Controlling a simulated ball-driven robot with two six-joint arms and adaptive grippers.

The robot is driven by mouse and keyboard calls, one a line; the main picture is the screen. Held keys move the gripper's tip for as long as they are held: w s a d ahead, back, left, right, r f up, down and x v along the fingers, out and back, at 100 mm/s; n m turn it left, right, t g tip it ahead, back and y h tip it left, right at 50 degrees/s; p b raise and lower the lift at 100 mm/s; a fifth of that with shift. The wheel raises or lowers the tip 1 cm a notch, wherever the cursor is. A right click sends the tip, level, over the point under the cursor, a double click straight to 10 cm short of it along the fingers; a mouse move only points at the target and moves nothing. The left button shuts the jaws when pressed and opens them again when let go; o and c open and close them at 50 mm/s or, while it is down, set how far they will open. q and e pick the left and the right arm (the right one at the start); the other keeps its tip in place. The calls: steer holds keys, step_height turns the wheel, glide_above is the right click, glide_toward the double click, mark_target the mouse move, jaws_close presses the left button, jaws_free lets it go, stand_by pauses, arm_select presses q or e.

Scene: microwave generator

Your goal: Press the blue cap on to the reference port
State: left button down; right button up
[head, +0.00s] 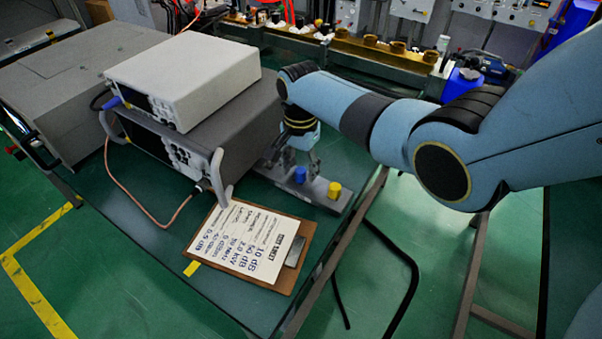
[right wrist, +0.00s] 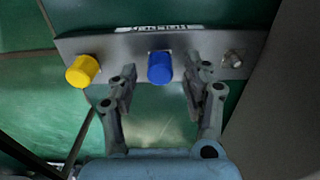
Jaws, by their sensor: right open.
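The blue cap (head: 300,174) stands on a grey metal strip (head: 316,190) on the green bench. In the right wrist view the blue cap (right wrist: 160,67) sits at the middle of the strip (right wrist: 120,47). A bare metal port (right wrist: 233,59) shows near the strip's right end; whether it is the reference port I cannot tell. My right gripper (head: 303,156) is above the strip. In the right wrist view its open fingers (right wrist: 162,85) point at the blue cap, one to each side, with nothing visibly gripped. My left gripper is not in view.
A yellow cap (head: 334,190) stands on the strip, beside the blue one. Stacked instruments (head: 185,80) stand close left of my right gripper, with a copper-coloured cable (head: 155,228). A clipboard (head: 250,240) lies in front. The bench's right edge is near the strip.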

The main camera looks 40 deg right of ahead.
mark_target(301, 170)
steer(key=shift+c, duration=0.3)
jaws_close()
stand_by(0.3)
steer(key=shift+r+p, duration=0.1)
steer(key=shift+p, duration=0.2)
steer(key=shift+r+p, duration=2.95)
steer(key=shift+p, duration=0.3)
